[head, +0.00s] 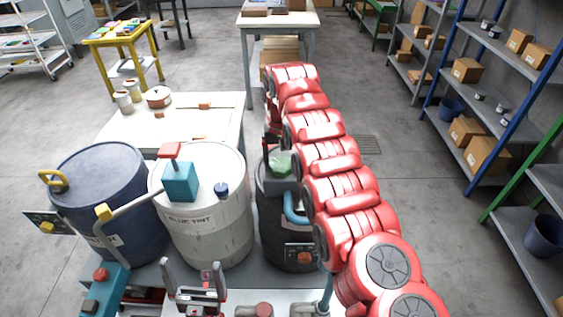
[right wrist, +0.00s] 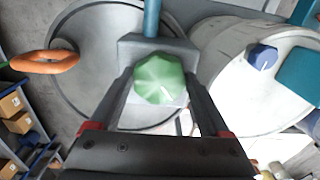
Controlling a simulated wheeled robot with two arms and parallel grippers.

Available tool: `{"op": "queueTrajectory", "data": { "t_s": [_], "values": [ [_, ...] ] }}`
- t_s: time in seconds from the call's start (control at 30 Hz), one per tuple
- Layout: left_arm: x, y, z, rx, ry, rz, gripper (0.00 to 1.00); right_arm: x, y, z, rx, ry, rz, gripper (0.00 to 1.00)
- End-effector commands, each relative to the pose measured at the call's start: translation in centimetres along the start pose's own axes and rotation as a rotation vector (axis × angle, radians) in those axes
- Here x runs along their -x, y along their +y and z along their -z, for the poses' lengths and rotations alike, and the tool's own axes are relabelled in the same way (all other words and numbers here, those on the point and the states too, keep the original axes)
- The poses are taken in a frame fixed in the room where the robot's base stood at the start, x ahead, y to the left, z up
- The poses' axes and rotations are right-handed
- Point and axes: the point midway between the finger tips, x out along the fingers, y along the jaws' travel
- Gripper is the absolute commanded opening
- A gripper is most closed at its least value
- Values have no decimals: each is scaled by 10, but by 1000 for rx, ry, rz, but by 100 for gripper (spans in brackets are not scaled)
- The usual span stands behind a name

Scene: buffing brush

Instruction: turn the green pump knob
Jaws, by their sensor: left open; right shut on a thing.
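The green pump knob (right wrist: 160,80) is faceted and sits on a grey pump block (right wrist: 128,48) on the dark drum, seen from above in the right wrist view. In the head view the knob (head: 279,165) shows beside my red right arm, which hides part of the dark drum (head: 268,207). My right gripper (right wrist: 160,74) is shut on the knob, one finger on each side of it. My left gripper (head: 194,272) is open and empty at the bottom of the head view, in front of the white drum.
A white drum (head: 215,232) marked "BLUE TINT" with a teal pump (head: 180,182) stands left of the dark drum. A blue drum (head: 108,218) with a yellow-handled pump stands further left. A white table (head: 220,117) is behind; shelving (head: 480,100) lines the right.

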Motion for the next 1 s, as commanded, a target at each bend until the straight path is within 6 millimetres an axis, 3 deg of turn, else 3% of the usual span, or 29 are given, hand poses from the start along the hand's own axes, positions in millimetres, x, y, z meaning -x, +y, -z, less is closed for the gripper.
{"op": "queueTrajectory", "data": {
  "t_s": [0.5,1.0],
  "values": [
    [-18,-1,3,0,0,0,100,4,-2,1,-405,2,1,25],
    [-23,-1,4,0,0,0,100,2,-2,2,-530,5,2,25]
  ]
}}
